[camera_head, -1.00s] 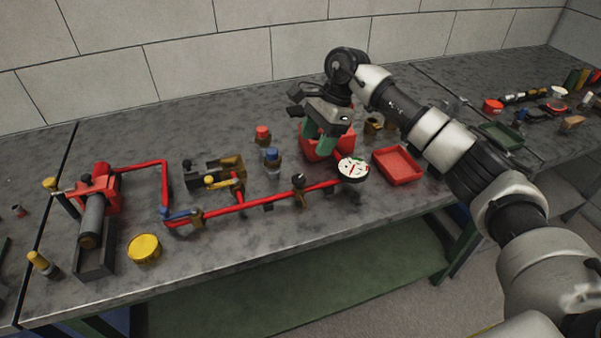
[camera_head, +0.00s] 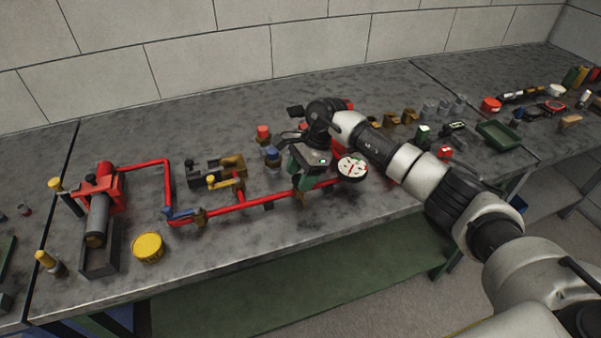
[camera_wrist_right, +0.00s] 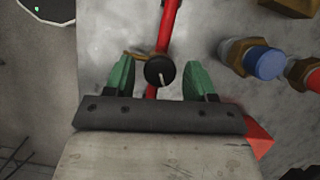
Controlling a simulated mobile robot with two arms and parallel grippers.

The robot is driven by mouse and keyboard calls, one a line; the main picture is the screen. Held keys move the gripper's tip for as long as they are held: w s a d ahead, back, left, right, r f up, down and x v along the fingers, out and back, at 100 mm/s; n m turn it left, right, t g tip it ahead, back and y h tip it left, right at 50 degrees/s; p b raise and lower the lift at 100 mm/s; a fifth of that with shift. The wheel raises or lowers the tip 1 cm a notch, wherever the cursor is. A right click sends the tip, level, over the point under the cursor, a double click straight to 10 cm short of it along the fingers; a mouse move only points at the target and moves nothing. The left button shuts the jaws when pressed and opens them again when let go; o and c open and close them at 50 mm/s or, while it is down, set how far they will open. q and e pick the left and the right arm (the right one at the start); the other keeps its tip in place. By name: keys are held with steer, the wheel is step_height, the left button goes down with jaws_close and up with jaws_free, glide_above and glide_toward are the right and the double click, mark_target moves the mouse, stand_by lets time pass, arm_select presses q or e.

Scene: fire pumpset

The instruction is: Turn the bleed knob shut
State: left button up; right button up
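The bleed knob is a round black knob (camera_wrist_right: 160,71) with a white line on top, mounted on the red pipe (camera_wrist_right: 168,25) in the right wrist view. My right gripper (camera_wrist_right: 155,78) is open, with one green finger on each side of the knob and a gap to each. In the head view the right gripper (camera_head: 303,178) is over the pipe just left of the white gauge (camera_head: 351,167), and it hides the knob there. I cannot tell how far above the knob the fingertips are. My left gripper is not in view.
Blue-capped (camera_wrist_right: 265,63) and red-capped fittings stand close by the right gripper. A yellow-handled valve (camera_head: 222,181) and a blue-handled valve (camera_head: 180,214) are farther left on the pipe. A yellow tin (camera_head: 148,247) stands near the front edge. The bench front is mostly clear.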

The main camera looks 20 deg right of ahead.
steer(key=c, duration=0.7)
steer(key=shift+c, duration=0.2)
